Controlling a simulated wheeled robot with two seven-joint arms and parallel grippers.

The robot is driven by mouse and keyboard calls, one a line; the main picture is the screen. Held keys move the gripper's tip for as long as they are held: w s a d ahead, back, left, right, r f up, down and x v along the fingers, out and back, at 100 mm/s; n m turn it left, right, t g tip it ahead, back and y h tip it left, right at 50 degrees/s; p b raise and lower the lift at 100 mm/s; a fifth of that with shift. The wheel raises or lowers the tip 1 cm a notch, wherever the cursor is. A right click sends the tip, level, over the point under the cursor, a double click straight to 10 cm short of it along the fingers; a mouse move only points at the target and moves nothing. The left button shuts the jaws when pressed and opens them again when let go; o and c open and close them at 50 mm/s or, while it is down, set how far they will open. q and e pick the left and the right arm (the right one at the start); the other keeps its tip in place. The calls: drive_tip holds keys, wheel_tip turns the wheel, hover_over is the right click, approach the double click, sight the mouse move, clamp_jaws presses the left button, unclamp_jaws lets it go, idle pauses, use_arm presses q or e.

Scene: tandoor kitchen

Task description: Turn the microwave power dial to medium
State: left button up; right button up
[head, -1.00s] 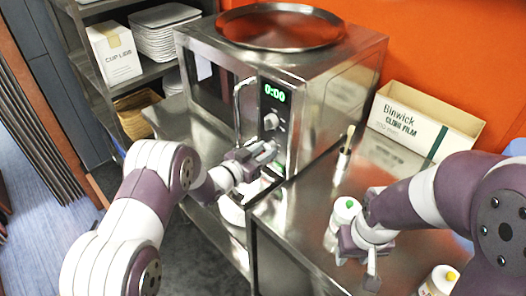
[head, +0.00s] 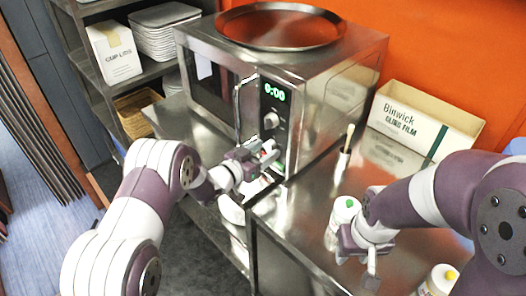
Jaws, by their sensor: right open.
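The steel microwave (head: 325,95) stands on the metal counter, its green display (head: 274,91) reading 0:00. A round grey dial (head: 271,120) sits on the front panel below the display and is uncovered; its pointer mark is too small to read. My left gripper (head: 268,153) is at the lower part of the panel, just below this dial. It hides the panel there, and I cannot tell whether it touches anything or how far its fingers are apart. My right gripper (head: 362,262) is open and empty over the right counter, away from the microwave.
A green-capped bottle (head: 343,212) stands close to my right gripper. A round tray (head: 281,43) lies on top.

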use_arm(q)
drive_tip(key=shift+s+a, duration=0.1)
drive_tip(key=b+v, duration=0.1)
drive_tip(key=v, duration=1.1)
drive_tip(key=shift+s+b, duration=0.15)
drive_tip(key=shift+b, duration=0.25)
drive_tip(key=shift+a, duration=0.15)
drive_tip(key=s+a+f+n+g+y, duration=0.4)
drive_tip(key=s+a+f+g+y, duration=0.15)
drive_tip(key=a+f+y, duration=0.45)
drive_tip(key=s+r+n+g, duration=0.1)
drive_tip(key=s+r, duration=0.3)
drive_tip(key=s, duration=0.4)
drive_tip(key=s+d+r+n+g+y, duration=0.1)
drive_tip(key=s+r+g, duration=0.3)
drive_tip(key=s, duration=0.4)
drive_tip(key=shift+s+n+g, duration=0.2)
drive_tip(key=shift+n+g, duration=0.15)
drive_tip(key=shift+n, duration=0.35)
